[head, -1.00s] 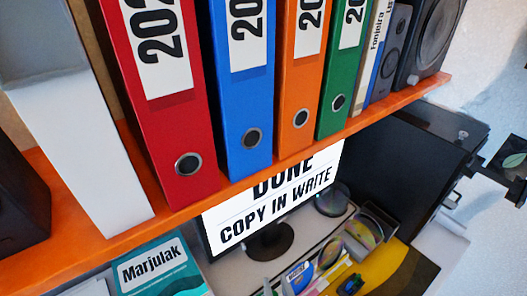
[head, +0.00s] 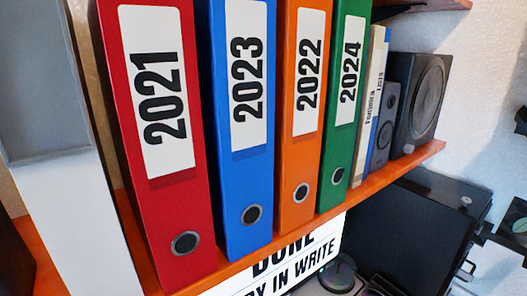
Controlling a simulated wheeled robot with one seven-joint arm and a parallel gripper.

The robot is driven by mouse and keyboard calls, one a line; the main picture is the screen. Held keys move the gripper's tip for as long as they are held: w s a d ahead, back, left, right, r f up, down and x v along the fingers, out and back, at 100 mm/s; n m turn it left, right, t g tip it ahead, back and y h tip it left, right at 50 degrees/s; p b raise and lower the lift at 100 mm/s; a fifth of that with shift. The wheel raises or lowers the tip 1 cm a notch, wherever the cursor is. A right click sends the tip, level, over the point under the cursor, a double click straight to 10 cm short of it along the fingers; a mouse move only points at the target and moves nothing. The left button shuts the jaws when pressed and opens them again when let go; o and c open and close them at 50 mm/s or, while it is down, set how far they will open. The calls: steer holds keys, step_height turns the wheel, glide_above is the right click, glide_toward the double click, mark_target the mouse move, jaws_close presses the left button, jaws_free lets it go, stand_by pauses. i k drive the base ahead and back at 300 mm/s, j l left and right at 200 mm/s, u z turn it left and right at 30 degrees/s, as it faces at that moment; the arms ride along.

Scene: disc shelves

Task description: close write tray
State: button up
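The black computer case (head: 415,225) stands under the orange shelf at the right, seen from above at an angle. The monitor (head: 285,265) beside it shows "DONE" and part of "COPY IN WRITE"; the shelf hides its upper part. A round dark disc holder (head: 338,277) sits at the bottom edge, in front of the case. Only a sliver of the area in front of the case shows, and I cannot make out the write tray or its state. My gripper is not identifiable in this view.
An orange shelf (head: 385,184) crosses the view. It bears red (head: 190,262), blue (head: 240,190), orange (head: 291,170) and green (head: 338,150) binders, thin books (head: 367,120) and a dark speaker (head: 420,95). A pale wall (head: 480,90) is at the right.

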mark_target(486, 234)
steer(key=l+z, duration=0.2)
steer(key=z, duration=0.2)
steer(key=k+l+z, duration=0.1)
steer(key=z, duration=0.3)
steer(key=l, duration=0.1)
